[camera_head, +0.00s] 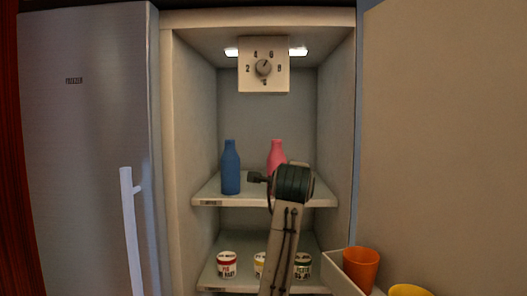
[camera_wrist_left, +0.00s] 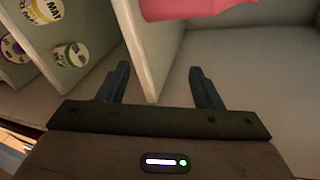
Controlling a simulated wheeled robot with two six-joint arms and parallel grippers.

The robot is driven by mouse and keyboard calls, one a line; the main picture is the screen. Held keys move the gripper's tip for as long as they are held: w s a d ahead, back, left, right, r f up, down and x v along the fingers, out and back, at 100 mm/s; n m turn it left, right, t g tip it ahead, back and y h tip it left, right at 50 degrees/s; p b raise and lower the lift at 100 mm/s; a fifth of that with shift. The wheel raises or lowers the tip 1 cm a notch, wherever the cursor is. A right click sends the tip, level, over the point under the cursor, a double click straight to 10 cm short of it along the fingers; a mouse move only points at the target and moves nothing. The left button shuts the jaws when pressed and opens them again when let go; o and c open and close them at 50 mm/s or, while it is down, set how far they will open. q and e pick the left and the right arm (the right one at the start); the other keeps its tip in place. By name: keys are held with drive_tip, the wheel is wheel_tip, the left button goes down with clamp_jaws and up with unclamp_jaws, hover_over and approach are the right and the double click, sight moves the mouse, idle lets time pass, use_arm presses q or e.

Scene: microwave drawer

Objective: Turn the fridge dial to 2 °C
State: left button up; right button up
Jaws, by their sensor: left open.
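The fridge dial (camera_head: 264,68) is a round grey knob on a pale panel (camera_head: 246,86) at the top of the open fridge. Marks 2, 4, 6 and 8 surround it, with °C below. Its pointer seems to lean to the upper right, towards 6, but it is small. My left arm rises in front of the shelves, well below the dial, and mostly hides its gripper in the head view. In the left wrist view my left gripper (camera_wrist_left: 160,68) is open and empty, with a shelf edge showing between its fingers. My right gripper is not in view.
A blue bottle (camera_head: 230,168) and a pink bottle (camera_head: 276,154) stand on the upper shelf (camera_head: 208,190). Several jars stand on the lower shelf (camera_head: 209,278). Orange (camera_head: 361,271) and yellow (camera_head: 408,290) cups are at the lower right. The space between bottles and dial is clear.

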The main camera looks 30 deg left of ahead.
use_arm(q)
drive_tip(key=s+a+r+m+t+y, duration=0.1)
drive_tip(key=s+r, duration=0.2)
drive_tip(key=r, duration=0.7)
drive_tip(key=s+r+m+y, duration=0.1)
drive_tip(key=s+r, duration=0.2)
drive_tip(key=r, duration=0.7)
drive_tip(key=m+t+y, duration=0.1)
drive_tip(key=m, duration=0.1)
approach(264, 67)
drive_tip(key=p+x, duration=0.4)
drive_tip(key=x, duration=0.3)
drive_tip(key=shift+s+a+r, duration=0.1)
drive_tip(key=shift+a, duration=0.05)
drive_tip(key=shift+w+a+p, duration=0.25)
drive_tip(key=shift+w+p, duration=0.1)
drive_tip(key=shift+w, duration=0.25)
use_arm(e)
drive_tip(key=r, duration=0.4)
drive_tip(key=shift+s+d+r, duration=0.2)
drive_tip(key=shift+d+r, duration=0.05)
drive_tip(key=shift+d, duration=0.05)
use_arm(q)
drive_tip(key=c, duration=1)
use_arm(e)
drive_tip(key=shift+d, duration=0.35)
